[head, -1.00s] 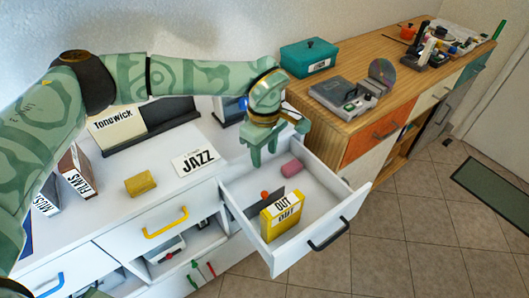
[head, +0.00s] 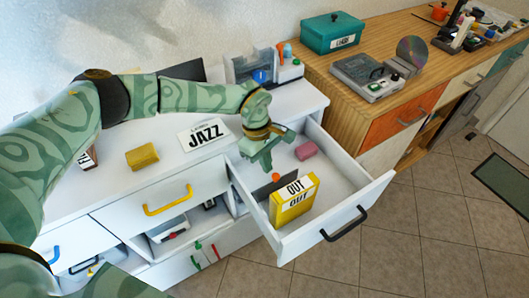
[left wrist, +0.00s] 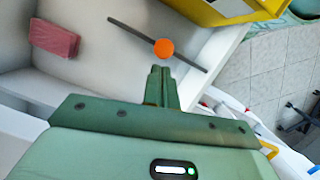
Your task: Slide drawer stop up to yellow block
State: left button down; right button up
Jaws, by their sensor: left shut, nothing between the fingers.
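The drawer stop is a dark thin bar (head: 262,190) with an orange knob (head: 276,177), standing across the open white drawer (head: 333,200). In the left wrist view the bar (left wrist: 133,31) and orange knob (left wrist: 163,48) are just ahead of my fingertips. The yellow block (head: 293,200), labelled OUT, stands in the drawer on the front side of the stop, with a small gap between. It shows at the top of the left wrist view (left wrist: 215,12). My left gripper (head: 265,167) is shut and empty, low in the drawer behind the stop. I cannot tell whether it touches the knob.
A pink block (head: 306,150) lies near the drawer's back. A small yellow block (head: 142,156) and a JAZZ card (head: 203,135) are on the cabinet top. A wooden sideboard (head: 375,95) with a teal box (head: 333,33) stands to the right.

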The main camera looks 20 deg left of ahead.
aim_at(277, 178)
pick_arm(q)
jog(key=shift+f, duration=0.3)
jog(key=s+d+p, duration=0.1)
jog(key=s+d, duration=0.1)
jog(key=d+p, duration=0.1)
jog(key=shift+s+d+r+p, duration=0.25)
jog(key=shift+s+d+p, duration=0.05)
jog(key=shift+s+d, duration=0.1)
jog(key=shift+s+d+f, duration=0.1)
jog(key=shift+s, duration=0.05)
jog(key=shift+f, duration=0.15)
